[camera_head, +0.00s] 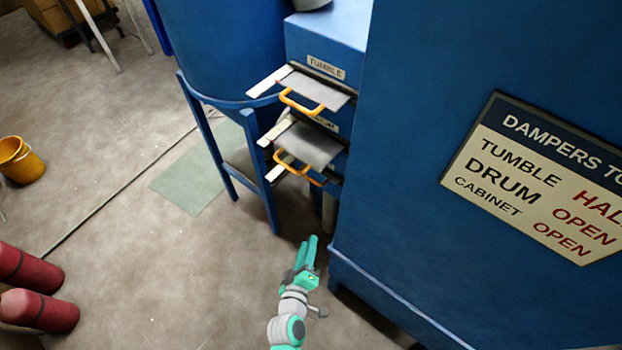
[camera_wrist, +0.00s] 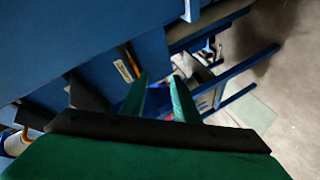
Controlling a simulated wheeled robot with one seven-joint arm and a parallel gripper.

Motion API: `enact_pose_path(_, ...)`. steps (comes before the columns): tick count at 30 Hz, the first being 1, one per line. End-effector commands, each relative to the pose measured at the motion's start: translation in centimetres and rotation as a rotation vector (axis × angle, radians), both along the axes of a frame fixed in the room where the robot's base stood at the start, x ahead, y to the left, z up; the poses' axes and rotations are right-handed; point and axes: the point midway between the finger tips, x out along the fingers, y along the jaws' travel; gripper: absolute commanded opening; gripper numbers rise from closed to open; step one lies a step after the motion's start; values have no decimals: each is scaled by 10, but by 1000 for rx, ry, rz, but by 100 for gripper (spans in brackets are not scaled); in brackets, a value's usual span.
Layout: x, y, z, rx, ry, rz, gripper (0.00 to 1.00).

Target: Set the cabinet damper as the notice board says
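The notice board (camera_head: 540,178) on the blue housing at right reads TUMBLE HAL, cut off by the picture edge, DRUM OPEN and CABINET OPEN. At centre, grey damper plates stick out one above another. The upper plate (camera_head: 318,88) has a yellow handle (camera_head: 300,103) and a TUMBLE label (camera_head: 325,67). The lower plate (camera_head: 310,145) has a yellow handle (camera_head: 297,167); its label is mostly hidden. I cannot read a CABINET label. My gripper (camera_head: 308,244) is below the plates, apart from them. In the wrist view its green fingers (camera_wrist: 161,76) are apart and empty.
A blue drum on a legged stand (camera_head: 262,170) stands left of the plates. The blue housing (camera_head: 400,180) is close on my gripper's right. A yellow bucket (camera_head: 22,160) and red cylinders (camera_head: 38,310) are at far left. The floor between is clear.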

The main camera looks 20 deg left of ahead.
Motion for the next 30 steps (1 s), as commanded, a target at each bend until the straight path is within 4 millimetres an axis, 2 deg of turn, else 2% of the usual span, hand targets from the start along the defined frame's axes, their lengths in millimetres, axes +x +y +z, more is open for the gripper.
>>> enact_pose_path(1,21,12,3,-61,-24,17,28)
enact_pose_path(3,46,24,7,-154,-51,31,28)
enact_pose_path(9,100,50,25,-358,-121,39,28)
enact_pose_path(15,123,61,37,-447,-155,35,28)
enact_pose_path(20,136,62,36,-457,-158,32,28)
enact_pose_path(30,192,64,26,-455,-157,32,28)
